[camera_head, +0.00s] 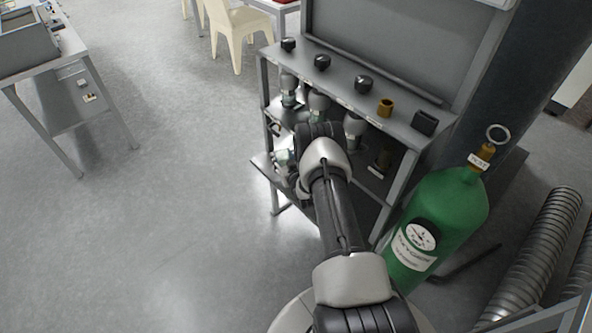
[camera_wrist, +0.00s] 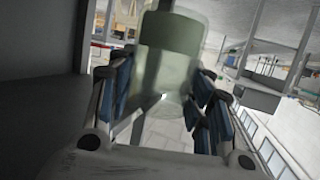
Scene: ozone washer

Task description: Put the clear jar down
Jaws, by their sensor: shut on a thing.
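The clear jar (camera_wrist: 168,62) is pale green and see-through, and it stands large between my fingers in the wrist view. My gripper (camera_wrist: 160,105) is shut on it, with blue-padded fingers on both sides. In the head view my gripper (camera_head: 284,170) is at the front left of the grey workstation (camera_head: 355,95), by its lower shelf. The jar (camera_head: 283,157) shows there only as a small pale patch, partly hidden by my wrist. I cannot tell whether the jar touches a surface.
Several dark knobs and a brass fitting (camera_head: 385,107) line the workstation's top. Pale vessels (camera_head: 318,104) hang beneath it. A green oxygen cylinder (camera_head: 438,222) stands to the right, near ribbed hoses (camera_head: 540,255). Open floor (camera_head: 150,220) lies left.

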